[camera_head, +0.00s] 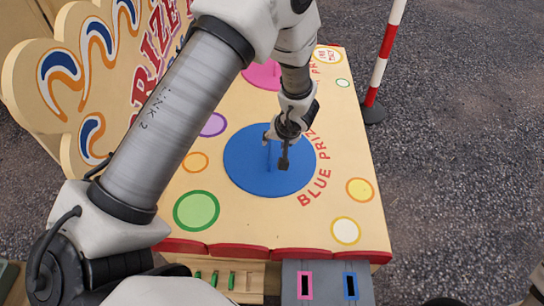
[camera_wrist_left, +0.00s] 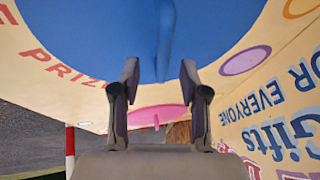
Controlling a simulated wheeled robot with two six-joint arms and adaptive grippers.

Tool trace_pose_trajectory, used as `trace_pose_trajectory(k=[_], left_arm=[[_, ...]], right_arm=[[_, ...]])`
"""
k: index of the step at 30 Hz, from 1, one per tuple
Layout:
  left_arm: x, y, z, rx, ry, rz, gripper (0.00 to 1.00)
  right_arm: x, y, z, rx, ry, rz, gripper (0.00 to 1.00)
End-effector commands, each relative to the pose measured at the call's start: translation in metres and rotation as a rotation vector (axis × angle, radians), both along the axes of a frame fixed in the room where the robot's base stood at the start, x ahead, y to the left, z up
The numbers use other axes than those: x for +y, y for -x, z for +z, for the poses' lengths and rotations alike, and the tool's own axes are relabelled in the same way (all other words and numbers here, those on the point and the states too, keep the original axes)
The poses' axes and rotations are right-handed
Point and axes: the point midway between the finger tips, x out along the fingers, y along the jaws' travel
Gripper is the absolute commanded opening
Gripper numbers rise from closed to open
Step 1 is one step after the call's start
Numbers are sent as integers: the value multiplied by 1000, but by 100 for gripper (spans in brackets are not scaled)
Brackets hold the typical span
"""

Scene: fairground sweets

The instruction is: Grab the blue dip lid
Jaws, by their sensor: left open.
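The blue dip lid (camera_head: 245,172) is a flat round blue disc lying on the cream prize board, next to the red words "BLUE PRIZE". A thin upright blue handle (camera_head: 268,158) stands near its middle. My left gripper (camera_head: 277,148) is over the lid, open, with its fingers close to the handle; the arm hides part of the board. In the left wrist view the lid (camera_wrist_left: 95,30) fills the top, and the handle (camera_wrist_left: 165,35) lies just beyond the gap between the open fingertips (camera_wrist_left: 159,72). Contact cannot be told. My right gripper is not in view.
A pink lid (camera_head: 262,75) with a small handle lies farther back on the board (camera_head: 350,120). A tall painted sign (camera_head: 75,65) borders the left. A red and white pole (camera_head: 382,60) stands beyond the right edge. Pink- and blue-framed slots (camera_head: 327,286) are at the front.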

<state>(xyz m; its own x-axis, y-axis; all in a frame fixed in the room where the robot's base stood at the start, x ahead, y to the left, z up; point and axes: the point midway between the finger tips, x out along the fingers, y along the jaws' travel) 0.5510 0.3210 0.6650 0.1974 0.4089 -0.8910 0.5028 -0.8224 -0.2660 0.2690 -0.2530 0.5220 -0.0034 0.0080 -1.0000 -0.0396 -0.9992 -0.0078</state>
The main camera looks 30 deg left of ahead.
Motion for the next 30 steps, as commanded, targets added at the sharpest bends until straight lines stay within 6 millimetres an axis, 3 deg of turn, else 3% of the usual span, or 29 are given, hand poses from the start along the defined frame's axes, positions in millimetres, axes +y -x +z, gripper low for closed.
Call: trace_pose_trajectory(k=[3,6,13,14,17,27,30], left_arm=[[11,-2,-24,1,1,4,44],[17,-6,-36,2,0,2,44],[20,-7,-37,0,-1,0,44],[20,-7,-37,0,-1,0,37],[20,-7,-37,2,-1,1,2],[20,-7,-36,1,-2,1,0],[20,-7,-28,0,-1,1,0]], right_arm=[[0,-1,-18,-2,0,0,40],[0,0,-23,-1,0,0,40],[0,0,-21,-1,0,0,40],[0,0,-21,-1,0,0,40],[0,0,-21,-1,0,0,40],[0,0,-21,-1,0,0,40],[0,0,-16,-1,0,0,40]])
